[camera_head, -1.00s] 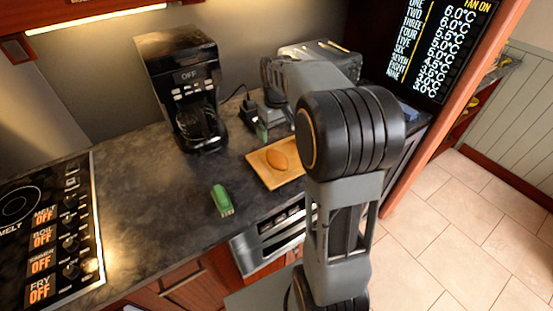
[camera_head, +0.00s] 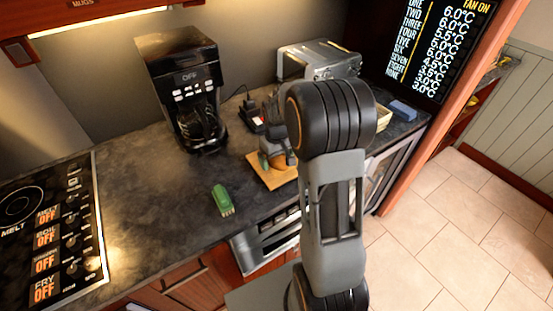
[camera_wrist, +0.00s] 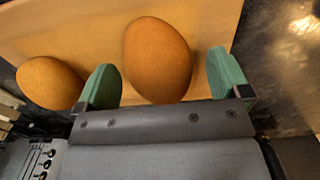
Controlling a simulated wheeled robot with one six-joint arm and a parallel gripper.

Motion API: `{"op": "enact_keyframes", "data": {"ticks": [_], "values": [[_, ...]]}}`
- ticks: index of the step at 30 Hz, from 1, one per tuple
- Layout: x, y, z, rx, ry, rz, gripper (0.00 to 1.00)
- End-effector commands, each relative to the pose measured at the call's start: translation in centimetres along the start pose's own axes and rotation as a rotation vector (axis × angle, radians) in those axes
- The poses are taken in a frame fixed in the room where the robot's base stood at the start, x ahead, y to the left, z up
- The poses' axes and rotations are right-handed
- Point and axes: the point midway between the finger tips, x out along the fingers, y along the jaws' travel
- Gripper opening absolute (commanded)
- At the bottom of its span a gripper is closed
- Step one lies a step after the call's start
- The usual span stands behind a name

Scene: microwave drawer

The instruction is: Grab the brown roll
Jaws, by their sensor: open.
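Two brown rolls lie on the tan cutting board (camera_head: 262,176). In the wrist view one brown roll (camera_wrist: 158,55) sits between the two green fingertips of my gripper (camera_wrist: 163,82), with a gap on the right side and a smaller gap on the left. A second brown roll (camera_wrist: 46,84) lies outside the left fingertip. The board also shows in the wrist view (camera_wrist: 85,30). My gripper is open and low over the board. In the head view my gripper and arm hide most of the rolls and the board's right part.
A black coffee maker (camera_head: 185,90) stands behind and left of the board. A toaster (camera_head: 318,60) stands behind. A stove (camera_head: 50,230) is at the left.

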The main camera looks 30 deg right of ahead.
Motion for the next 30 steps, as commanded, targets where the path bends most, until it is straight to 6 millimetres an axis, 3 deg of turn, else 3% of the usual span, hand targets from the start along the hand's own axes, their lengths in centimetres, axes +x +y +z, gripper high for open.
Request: {"op": "enact_keyframes", "data": {"ticks": [8, 25, 30], "values": [[0.27, 0.01, 0.01, 0.000, 0.000, 0.000, 0.95], [0.23, 0.01, 0.00, 0.000, 0.000, 0.000, 0.41], [0.22, 0.01, -0.01, 0.000, 0.000, 0.000, 0.41]]}}
